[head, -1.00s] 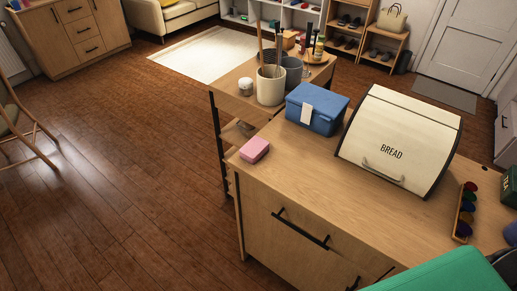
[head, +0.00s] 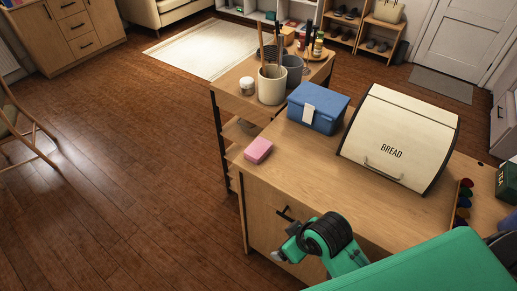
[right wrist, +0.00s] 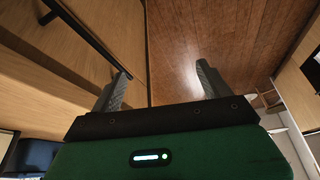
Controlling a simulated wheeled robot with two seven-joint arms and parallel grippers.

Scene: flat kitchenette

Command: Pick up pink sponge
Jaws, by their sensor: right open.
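The pink sponge (head: 258,150) is a small pink block lying flat on the wooden counter (head: 300,175), near its left corner in the head view. My right arm comes in from the lower right of the head view, its wrist in front of the drawer face and nearer than the sponge. In the right wrist view my right gripper (right wrist: 163,77) is open, with nothing between its two fingers. The sponge does not show in that view. My left gripper is not in view.
A blue box (head: 318,108) and a bread box (head: 400,138) stand behind and right of the sponge. A lower side table holds a cream utensil pot (head: 272,86). Drawer handles stick out from the counter front. Floor to the left is open.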

